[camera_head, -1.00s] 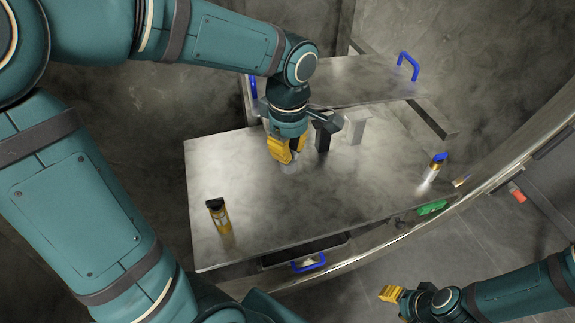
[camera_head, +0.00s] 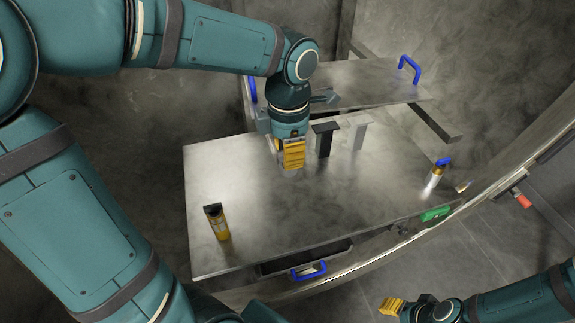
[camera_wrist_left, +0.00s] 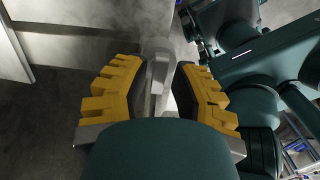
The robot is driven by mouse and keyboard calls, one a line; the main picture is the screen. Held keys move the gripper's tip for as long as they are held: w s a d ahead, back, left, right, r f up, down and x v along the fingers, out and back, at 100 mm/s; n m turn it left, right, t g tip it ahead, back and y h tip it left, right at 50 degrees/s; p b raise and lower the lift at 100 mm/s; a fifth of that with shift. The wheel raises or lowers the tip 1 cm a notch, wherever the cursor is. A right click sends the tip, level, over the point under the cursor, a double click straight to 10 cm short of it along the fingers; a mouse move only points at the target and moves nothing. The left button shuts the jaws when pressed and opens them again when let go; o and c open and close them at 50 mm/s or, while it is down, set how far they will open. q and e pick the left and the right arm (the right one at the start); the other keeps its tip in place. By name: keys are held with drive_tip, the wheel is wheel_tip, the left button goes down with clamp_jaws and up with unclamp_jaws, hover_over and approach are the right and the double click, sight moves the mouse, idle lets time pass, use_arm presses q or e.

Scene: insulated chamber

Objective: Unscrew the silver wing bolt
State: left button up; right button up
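My left gripper (camera_head: 291,158) points down over the middle of the metal table, its yellow fingers seen side-on in the head view. In the left wrist view, a silver piece with a broad top (camera_wrist_left: 158,62), which looks like the silver wing bolt, stands between the two yellow fingers of the left gripper (camera_wrist_left: 160,75). I cannot tell whether the fingers press on it. In the head view only a small grey part shows under the fingertips. My right gripper (camera_head: 392,306) is low at the right, away from the table, and its finger gap cannot be made out.
A dark T-shaped post (camera_head: 324,140) and a grey T-shaped post (camera_head: 357,132) stand close right of the left gripper. The front middle of the metal table (camera_head: 300,215) is clear.

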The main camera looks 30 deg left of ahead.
use_arm(q)
drive_tip(key=shift+r, duration=0.15)
wheel_tip(320, 180, up, 5)
drive_tip(key=p, duration=0.4)
idle(0.4)
